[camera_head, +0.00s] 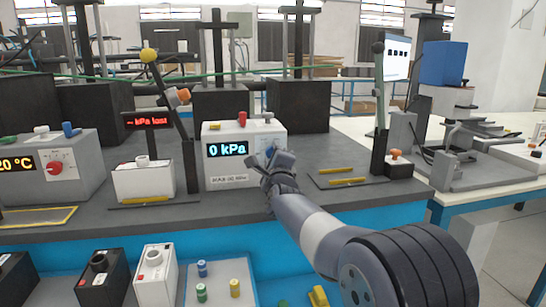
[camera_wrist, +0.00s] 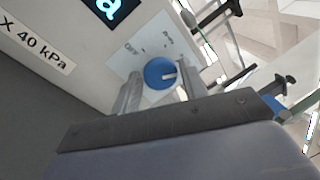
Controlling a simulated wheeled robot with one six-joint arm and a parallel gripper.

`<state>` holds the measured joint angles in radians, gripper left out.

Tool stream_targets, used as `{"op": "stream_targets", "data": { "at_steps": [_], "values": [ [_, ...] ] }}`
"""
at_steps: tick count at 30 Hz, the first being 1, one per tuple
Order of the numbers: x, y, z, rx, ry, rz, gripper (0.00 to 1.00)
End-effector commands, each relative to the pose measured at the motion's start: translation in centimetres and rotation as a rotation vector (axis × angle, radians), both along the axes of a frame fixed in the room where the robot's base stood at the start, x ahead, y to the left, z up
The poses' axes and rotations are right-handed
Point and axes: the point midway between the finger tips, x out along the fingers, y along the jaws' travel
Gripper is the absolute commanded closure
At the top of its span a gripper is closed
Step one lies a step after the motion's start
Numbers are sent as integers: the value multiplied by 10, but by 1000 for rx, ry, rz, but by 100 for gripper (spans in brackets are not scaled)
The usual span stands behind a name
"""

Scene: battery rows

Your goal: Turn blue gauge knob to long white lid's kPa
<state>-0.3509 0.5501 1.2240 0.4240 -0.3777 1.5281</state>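The white gauge box (camera_head: 218,170) stands on the grey bench, its display reading "0 kPa". Its blue knob (camera_wrist: 160,72) with a pale pointer mark sits on a light plate in the wrist view, with "OFF" printed to its left. My gripper (camera_wrist: 160,88) is at the knob, one finger on each side with small gaps visible; contact is not clear. In the head view my gripper (camera_head: 272,163) covers most of the knob. I cannot tell which lid is the long white one.
A temperature box (camera_head: 85,170) with a red knob is at the far left. A plate with yellow bars (camera_head: 345,180) lies right of my gripper. More boxes, including a white one (camera_head: 155,280), and a tray of coloured cylinders (camera_head: 218,270) are in front, lower down.

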Motion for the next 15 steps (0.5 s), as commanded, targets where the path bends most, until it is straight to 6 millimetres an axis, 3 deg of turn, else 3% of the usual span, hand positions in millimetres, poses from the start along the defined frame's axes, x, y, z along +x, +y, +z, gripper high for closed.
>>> {"op": "stream_targets", "data": {
  "at_steps": [5,15],
  "values": [
    [0,0,0,0,0,0,45],
    [-6,-1,-1,-1,0,0,45]
  ]
}}
